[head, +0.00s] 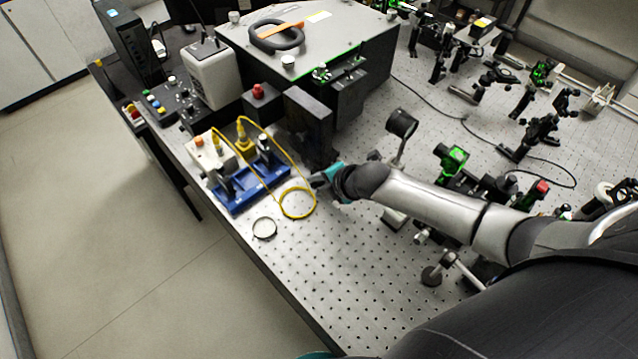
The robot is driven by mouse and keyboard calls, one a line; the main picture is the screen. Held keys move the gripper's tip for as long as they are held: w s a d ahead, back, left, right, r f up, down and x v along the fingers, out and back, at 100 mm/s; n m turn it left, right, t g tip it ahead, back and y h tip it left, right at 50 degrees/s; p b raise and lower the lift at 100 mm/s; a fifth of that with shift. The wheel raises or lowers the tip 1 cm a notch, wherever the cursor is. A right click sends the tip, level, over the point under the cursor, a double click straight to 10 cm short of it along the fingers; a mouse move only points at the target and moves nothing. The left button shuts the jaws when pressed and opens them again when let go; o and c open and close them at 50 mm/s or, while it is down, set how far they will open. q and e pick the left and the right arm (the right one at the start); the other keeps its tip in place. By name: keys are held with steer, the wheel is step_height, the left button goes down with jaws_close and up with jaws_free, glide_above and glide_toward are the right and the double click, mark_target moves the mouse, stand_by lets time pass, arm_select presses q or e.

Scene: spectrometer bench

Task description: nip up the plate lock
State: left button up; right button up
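My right arm reaches in from the right, and its gripper (318,182) is low over the bench beside the yellow fibre loop. The fingers are small and dark, and I cannot tell whether they are open or shut. A tall black mount (308,128) stands just behind the gripper. I cannot make out the plate lock for certain; it may be small or hidden by the gripper and wrist. My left gripper is not in view.
A blue tray (236,203) with posts stands left of the gripper, with a yellow fibre (297,216) looping out from it. A round ring-like part (264,228) lies near the bench edge. The perforated bench (335,265) is clear in front. Optics mounts crowd the right.

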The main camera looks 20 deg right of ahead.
steer(key=shift+o, duration=0.7)
steer(key=shift+w+a+r, duration=0.1)
